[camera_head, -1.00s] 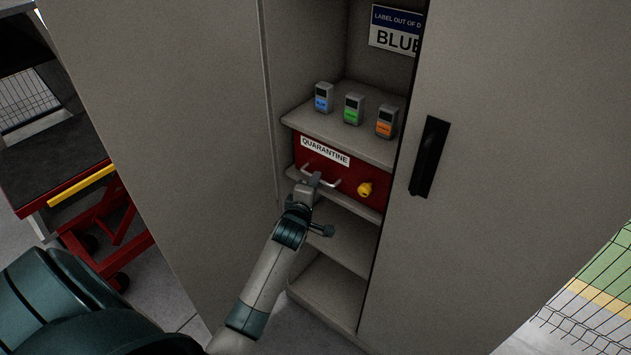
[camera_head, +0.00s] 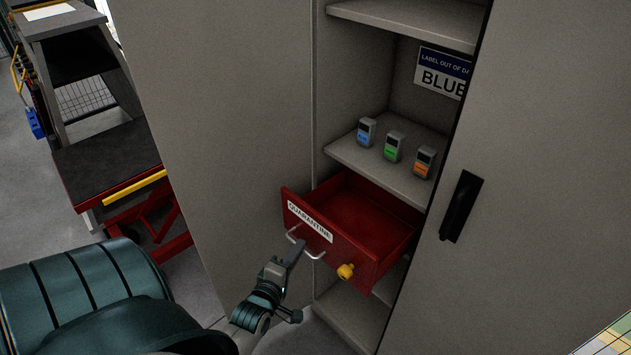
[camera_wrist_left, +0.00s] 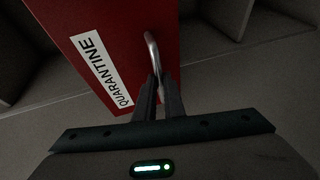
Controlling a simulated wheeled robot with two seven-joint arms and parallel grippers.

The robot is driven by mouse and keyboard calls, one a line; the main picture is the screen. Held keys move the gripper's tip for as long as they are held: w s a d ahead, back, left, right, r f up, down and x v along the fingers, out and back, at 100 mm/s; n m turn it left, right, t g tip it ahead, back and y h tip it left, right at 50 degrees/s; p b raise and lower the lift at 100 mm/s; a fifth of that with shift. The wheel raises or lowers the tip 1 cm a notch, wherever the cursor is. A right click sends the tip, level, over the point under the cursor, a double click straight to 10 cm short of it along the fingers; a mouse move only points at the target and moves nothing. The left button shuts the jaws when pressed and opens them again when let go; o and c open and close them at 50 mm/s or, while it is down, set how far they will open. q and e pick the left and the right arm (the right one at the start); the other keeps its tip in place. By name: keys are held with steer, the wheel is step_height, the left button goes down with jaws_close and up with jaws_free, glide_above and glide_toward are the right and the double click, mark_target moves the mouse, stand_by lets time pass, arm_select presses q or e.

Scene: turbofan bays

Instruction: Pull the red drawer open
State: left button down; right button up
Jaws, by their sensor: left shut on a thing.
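The red drawer (camera_head: 333,235) stands out from the grey cabinet, and its inside shows empty in the head view. Its front bears a white QUARANTINE label (camera_head: 310,221), a metal bar handle (camera_head: 304,246) and a yellow knob (camera_head: 346,271). My left gripper (camera_head: 298,250) is at the handle. In the left wrist view the fingers (camera_wrist_left: 159,98) are shut on the handle (camera_wrist_left: 152,55), beside the label on the red drawer front (camera_wrist_left: 85,25). My right gripper is not in view.
Three small devices with blue, green and orange faces stand on the shelf (camera_head: 345,150) above the drawer. A cabinet door with a black handle (camera_head: 461,206) is at right, another panel (camera_head: 225,110) at left. A red cart (camera_head: 110,160) stands far left.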

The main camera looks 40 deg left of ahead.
arm_select(q)
steer(key=shift+s+a, duration=0.1)
steer(key=shift+s, duration=1)
steer(key=c, duration=1.8)
jaws_free()
steer(key=shift+c, duration=0.2)
steer(key=b+v, duration=0.4)
steer(key=v, duration=1.3)
steer(key=shift+s, duration=0.15)
